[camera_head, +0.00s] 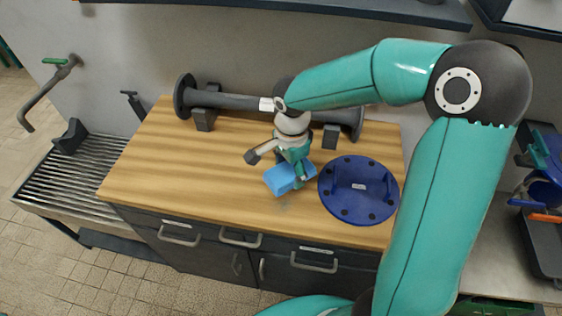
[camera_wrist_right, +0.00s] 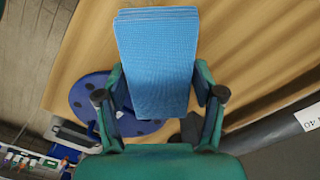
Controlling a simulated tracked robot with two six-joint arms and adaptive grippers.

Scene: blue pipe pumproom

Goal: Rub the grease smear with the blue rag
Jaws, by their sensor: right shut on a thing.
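A folded blue rag (camera_head: 284,179) is at the wooden worktop, left of the blue flange. My right gripper (camera_head: 296,172) is shut on it from above. In the right wrist view the rag (camera_wrist_right: 158,62) sits between both fingers (camera_wrist_right: 160,98) and extends beyond them. I cannot tell whether the rag touches the wood. A faint greyish mark (camera_head: 284,207), perhaps the grease smear, shows on the wood just in front of the rag. The rag may hide part of it. My left gripper is not in view.
A round blue flange (camera_head: 358,190) lies on the worktop (camera_head: 170,165) close to the right of the rag. A dark pipe (camera_head: 240,102) rests on supports along the back. A slatted drain (camera_head: 75,175) and tap (camera_head: 58,75) are at the left. The worktop's left part is clear.

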